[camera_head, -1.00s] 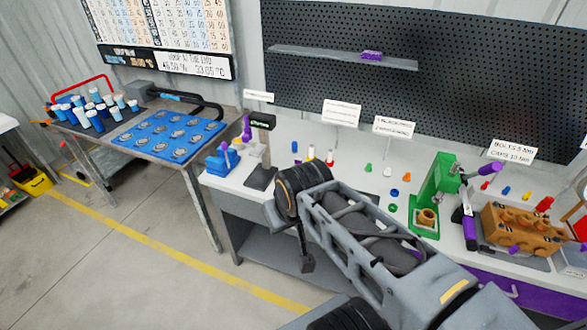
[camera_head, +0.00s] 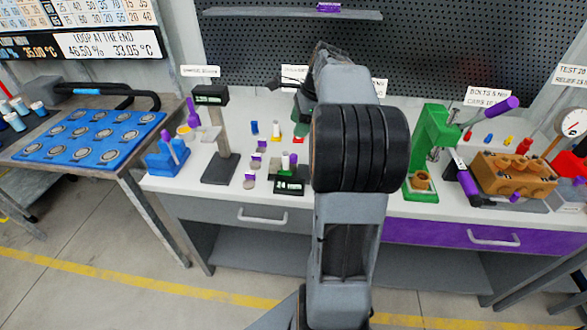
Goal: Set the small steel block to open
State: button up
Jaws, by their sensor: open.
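My gripper (camera_head: 278,85) is at the end of my raised arm, over the back of the white bench, well left of the right end. It is small, dark and partly hidden by my arm; it looks empty. At the right edge is a small grey block (camera_head: 566,198) by a purple lever (camera_head: 579,181), under a round gauge (camera_head: 573,122). It may be the small steel block, but I cannot make out its setting. My gripper is far from it.
An orange pump body (camera_head: 515,175) and a green press (camera_head: 432,140) with a purple handle stand left of the gauge. A black stand (camera_head: 220,150), a blue holder (camera_head: 167,157) and small coloured parts are on the bench's left. My arm hides the bench's middle.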

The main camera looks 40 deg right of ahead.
aim_at(294, 155)
jog(key=d+f+m+b, duration=0.1)
jog(key=d+f+m, duration=0.2)
jog(key=d, duration=0.1)
jog(key=x, duration=0.6)
jog(key=b+x, duration=0.1)
jog(key=x, duration=0.6)
jog(key=shift+w, duration=0.25)
